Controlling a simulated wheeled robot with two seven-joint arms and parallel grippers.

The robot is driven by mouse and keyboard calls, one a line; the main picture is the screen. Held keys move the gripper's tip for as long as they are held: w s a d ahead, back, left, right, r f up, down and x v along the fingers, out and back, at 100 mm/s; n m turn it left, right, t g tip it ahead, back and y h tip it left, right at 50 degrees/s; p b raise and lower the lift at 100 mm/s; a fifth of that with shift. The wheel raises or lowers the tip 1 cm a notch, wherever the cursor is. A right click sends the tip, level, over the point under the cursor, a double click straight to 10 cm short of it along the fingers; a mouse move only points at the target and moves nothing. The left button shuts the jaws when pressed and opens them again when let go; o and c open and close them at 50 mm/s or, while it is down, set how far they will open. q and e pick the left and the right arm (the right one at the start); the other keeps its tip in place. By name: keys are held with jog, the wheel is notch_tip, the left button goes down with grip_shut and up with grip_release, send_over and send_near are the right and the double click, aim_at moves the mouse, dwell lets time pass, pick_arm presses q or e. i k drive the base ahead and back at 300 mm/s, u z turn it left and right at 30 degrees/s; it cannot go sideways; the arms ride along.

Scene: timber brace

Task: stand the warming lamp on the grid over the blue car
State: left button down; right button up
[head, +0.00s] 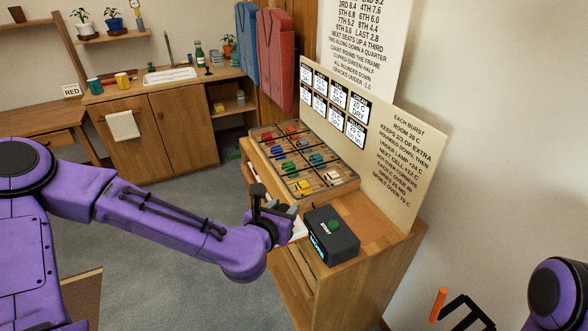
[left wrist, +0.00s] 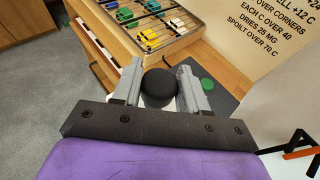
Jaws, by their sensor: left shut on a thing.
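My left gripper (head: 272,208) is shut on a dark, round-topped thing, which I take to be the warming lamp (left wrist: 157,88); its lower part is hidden. The lamp is in front of the bench's near edge, beside the black box, apart from the grid. The grid (head: 264,158) is a wood-framed tray with dark bars over several coloured cars. A blue car (head: 275,144) appears in the near row toward the far end. A teal one (head: 317,159) lies in the wall-side row. My right gripper is out of view.
A black box (head: 331,235) with a green button stands on the bench before the grid. A lettered board (head: 400,160) rises behind the bench. A black frame with an orange bar (head: 437,304) is at the lower right. Bare wood (head: 368,212) lies between box and grid.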

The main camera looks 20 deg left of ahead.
aim_at(278, 145)
jog(key=k, duration=0.35)
jog(key=u, duration=1.75)
jog(key=i, duration=1.85)
jog(key=z, duration=2.55)
jog(key=i, duration=0.5)
jog(key=z, duration=0.05)
